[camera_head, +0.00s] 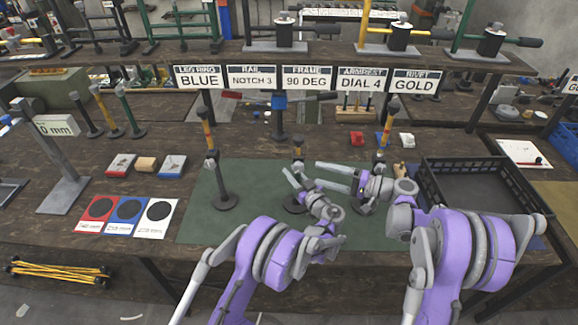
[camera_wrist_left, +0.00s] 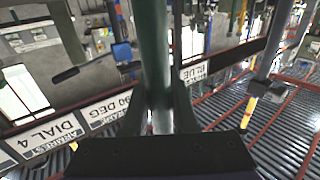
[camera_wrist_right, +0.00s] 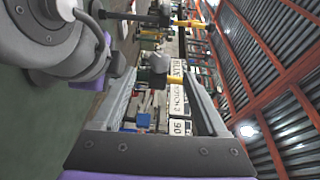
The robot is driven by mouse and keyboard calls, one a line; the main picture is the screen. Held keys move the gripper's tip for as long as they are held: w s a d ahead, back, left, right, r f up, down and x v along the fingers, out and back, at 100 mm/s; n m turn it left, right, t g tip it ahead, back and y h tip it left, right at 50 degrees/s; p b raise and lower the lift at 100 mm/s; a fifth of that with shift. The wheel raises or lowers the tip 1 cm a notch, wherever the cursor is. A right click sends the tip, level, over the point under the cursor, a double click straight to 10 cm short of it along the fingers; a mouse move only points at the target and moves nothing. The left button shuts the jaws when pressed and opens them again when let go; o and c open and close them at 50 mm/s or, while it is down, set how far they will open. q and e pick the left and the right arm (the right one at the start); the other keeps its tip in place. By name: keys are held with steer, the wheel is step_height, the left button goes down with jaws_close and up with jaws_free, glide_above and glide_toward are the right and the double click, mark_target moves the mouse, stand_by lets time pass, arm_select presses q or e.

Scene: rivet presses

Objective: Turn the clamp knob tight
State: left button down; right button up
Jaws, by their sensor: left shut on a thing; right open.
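Several slim posts with yellow-orange bands stand on the green mat (camera_head: 245,185). My left gripper (camera_head: 292,180) is at the middle post (camera_head: 297,153). In the left wrist view, a dark green upright bar (camera_wrist_left: 153,50) stands between its fingers, and it is shut on that. My right gripper (camera_head: 320,175) is open and points left towards the middle post, just right of it. In the right wrist view, a dark rounded knob (camera_wrist_right: 158,62) with a yellow part beside it shows between the open fingers; contact cannot be told. I cannot tell for certain which part is the clamp knob.
A left post (camera_head: 212,150) and a right post (camera_head: 385,135) stand on either side. A black crate (camera_head: 480,165) is at the right. Colored cards (camera_head: 128,210) lie front left. Label signs (camera_head: 305,78) hang from the shelf behind. The mat between the left and middle posts is free.

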mark_target(299, 168)
steer(key=x, duration=1.1)
steer(key=shift+a, duration=0.15)
jaws_close()
steer(key=shift+r+m+y, duration=0.2)
steer(key=shift+m+y, duration=0.2)
steer(key=shift+y, duration=0.3)
jaws_free()
steer(key=shift+t, duration=0.3)
